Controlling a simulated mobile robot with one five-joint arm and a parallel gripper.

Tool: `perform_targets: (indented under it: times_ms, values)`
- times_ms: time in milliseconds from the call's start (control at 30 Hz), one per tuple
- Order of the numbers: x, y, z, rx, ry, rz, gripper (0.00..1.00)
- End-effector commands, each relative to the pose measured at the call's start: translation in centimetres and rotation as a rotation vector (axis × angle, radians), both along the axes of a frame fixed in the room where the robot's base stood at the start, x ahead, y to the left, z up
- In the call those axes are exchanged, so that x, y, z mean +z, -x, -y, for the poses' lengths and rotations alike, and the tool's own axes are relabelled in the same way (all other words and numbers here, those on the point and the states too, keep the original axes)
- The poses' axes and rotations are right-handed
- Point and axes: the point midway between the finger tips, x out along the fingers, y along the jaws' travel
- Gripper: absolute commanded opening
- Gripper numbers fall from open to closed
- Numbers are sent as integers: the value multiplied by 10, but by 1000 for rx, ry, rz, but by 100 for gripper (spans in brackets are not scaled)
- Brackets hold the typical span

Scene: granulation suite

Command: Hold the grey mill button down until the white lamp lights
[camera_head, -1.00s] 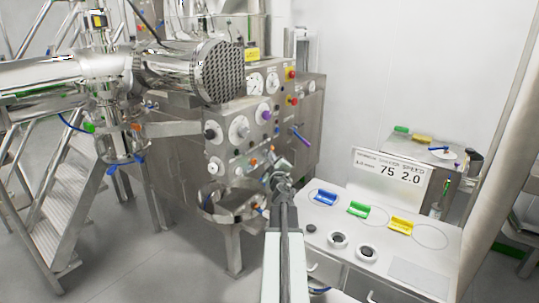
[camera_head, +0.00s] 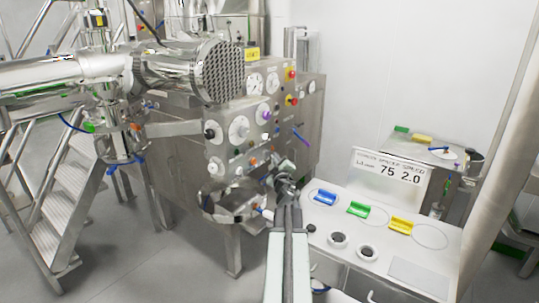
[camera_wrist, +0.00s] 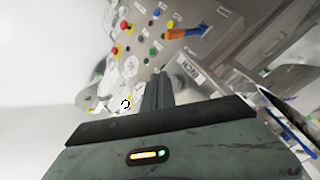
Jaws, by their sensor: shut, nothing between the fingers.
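The steel control panel (camera_head: 245,135) carries dials, knobs and small coloured buttons in the head view. It appears tilted in the wrist view (camera_wrist: 175,50), with red, yellow, green and blue buttons. I cannot single out the grey mill button or the white lamp among these small parts. My gripper (camera_head: 286,170) is shut and empty, in front of the panel's lower right part in the head view. Its dark fingers (camera_wrist: 157,90) point toward the panel in the wrist view. They hide part of it, and I cannot tell whether they touch it.
A white bench (camera_head: 440,245) to the right holds blue (camera_head: 325,197), green (camera_head: 358,209) and yellow (camera_head: 401,226) pieces. A sign (camera_head: 391,176) stands behind them. A steel bowl (camera_head: 222,200) sits below the panel. Metal stairs (camera_head: 65,200) stand left.

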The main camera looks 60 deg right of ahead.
Motion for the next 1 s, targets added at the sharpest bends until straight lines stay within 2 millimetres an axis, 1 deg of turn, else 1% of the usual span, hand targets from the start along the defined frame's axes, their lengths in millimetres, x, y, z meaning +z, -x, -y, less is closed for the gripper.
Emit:
perform_targets:
  times_ms: [167, 267, 600, 700, 1000]
  values:
    - [0, 1, 0, 0, 0, 0, 0]
    - [0, 7, 0, -1, 1, 1, 0]
    - [0, 42, -1, -3, 0, 0, 0]
    - [0, 49, -1, 0, 0, 0, 0]
    - [0, 50, 0, 0, 0, 0, 0]
